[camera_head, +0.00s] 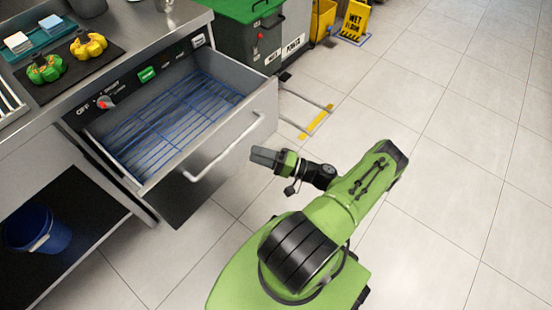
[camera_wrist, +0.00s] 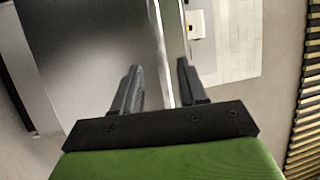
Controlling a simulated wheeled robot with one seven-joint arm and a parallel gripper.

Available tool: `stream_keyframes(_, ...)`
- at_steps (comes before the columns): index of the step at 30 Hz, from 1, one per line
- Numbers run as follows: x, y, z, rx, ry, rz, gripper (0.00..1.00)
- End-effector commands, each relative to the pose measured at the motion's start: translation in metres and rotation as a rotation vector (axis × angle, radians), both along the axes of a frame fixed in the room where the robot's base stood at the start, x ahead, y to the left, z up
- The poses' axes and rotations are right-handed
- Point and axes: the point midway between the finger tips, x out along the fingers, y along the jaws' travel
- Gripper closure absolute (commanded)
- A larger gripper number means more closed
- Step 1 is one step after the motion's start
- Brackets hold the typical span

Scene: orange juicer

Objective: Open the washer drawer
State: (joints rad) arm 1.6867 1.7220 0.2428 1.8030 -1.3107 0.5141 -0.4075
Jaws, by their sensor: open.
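The washer drawer (camera_head: 262,108) is pulled out from under the steel counter, and a blue wire rack (camera_head: 170,122) shows inside it. A long pale bar handle (camera_head: 222,152) runs across its front. My gripper (camera_head: 264,157) is just in front of the drawer, near the right part of the handle. In the wrist view my gripper (camera_wrist: 160,85) has its two fingers apart. The handle (camera_wrist: 162,60) shows between and beyond the fingers in that view. I cannot tell whether a finger touches it.
The counter holds a black mat with green and yellow objects (camera_head: 88,46) and a teal tray (camera_head: 38,38). A blue bucket (camera_head: 36,229) is on the lower shelf. A green-lidded bin (camera_head: 262,38) and a yellow sign (camera_head: 356,18) stand behind. The floor at right is clear.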

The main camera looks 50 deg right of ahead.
Motion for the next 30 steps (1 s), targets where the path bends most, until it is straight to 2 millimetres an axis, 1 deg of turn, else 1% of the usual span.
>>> stream_keyframes(1,-0.013,-0.007,-0.003,-0.002,0.001,-0.007,0.58)
stream_keyframes(3,-0.029,-0.015,-0.007,-0.003,0.001,-0.006,0.58)
stream_keyframes(6,-0.048,-0.023,-0.011,-0.002,0.0,-0.005,0.58)
stream_keyframes(9,-0.059,-0.027,-0.013,-0.001,0.001,-0.002,0.58)
stream_keyframes(13,-0.063,-0.029,-0.013,0.0,0.0,0.001,0.58)
stream_keyframes(28,-0.062,-0.028,-0.013,0.0,0.0,0.002,0.58)
stream_keyframes(30,-0.06,-0.027,-0.011,-0.011,0.016,0.024,0.58)
